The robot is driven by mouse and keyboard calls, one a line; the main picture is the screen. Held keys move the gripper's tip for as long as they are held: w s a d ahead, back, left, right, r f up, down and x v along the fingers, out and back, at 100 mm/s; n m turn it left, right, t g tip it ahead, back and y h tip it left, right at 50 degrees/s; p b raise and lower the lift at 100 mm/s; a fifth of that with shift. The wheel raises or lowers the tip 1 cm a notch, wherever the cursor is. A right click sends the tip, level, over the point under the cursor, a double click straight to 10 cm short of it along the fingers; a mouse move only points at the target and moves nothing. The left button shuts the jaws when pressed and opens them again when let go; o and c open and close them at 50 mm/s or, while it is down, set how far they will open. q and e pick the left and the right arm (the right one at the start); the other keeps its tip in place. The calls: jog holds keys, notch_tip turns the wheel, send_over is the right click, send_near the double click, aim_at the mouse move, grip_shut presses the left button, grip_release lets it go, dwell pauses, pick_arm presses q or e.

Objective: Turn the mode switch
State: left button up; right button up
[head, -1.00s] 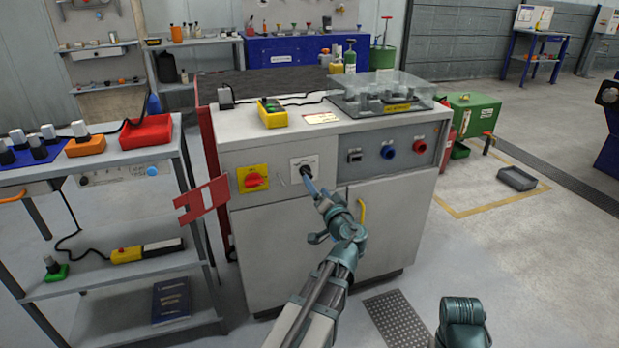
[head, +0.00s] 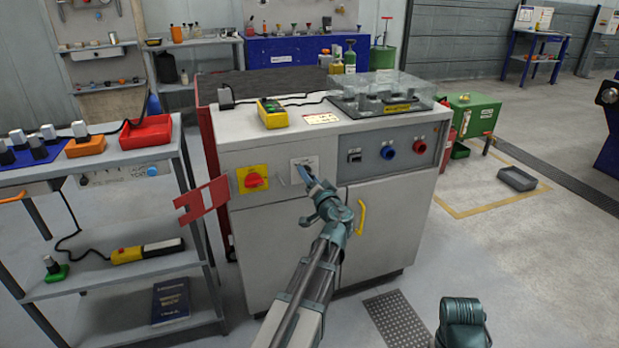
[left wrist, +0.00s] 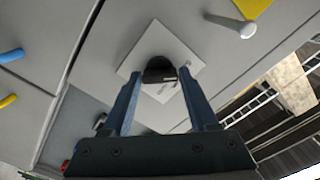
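The mode switch is a black knob (left wrist: 160,68) on a square white plate (left wrist: 186,58), which also shows on the grey cabinet's front in the head view (head: 304,162). My left gripper (head: 302,172) is at the plate and hides the knob in the head view. In the left wrist view its two blue fingers (left wrist: 160,78) are apart, one on each side of the knob. A narrow gap seems to show on each side; I cannot tell if either finger touches.
A red rotary switch on a yellow plate (head: 253,179) is left of the mode switch. A grey peg (left wrist: 247,29) sticks out between them. A red bracket (head: 202,201) juts out at the cabinet's left. A yellow door handle (head: 361,217) is below right.

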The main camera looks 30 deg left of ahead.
pick_arm(q)
grip_shut()
jog(key=shift+m, duration=4.2)
jog(key=shift+f+m, duration=0.1)
jog(key=shift+m, duration=0.2)
jog(key=shift+d, duration=0.1)
jog(key=o, duration=0.5)
grip_release()
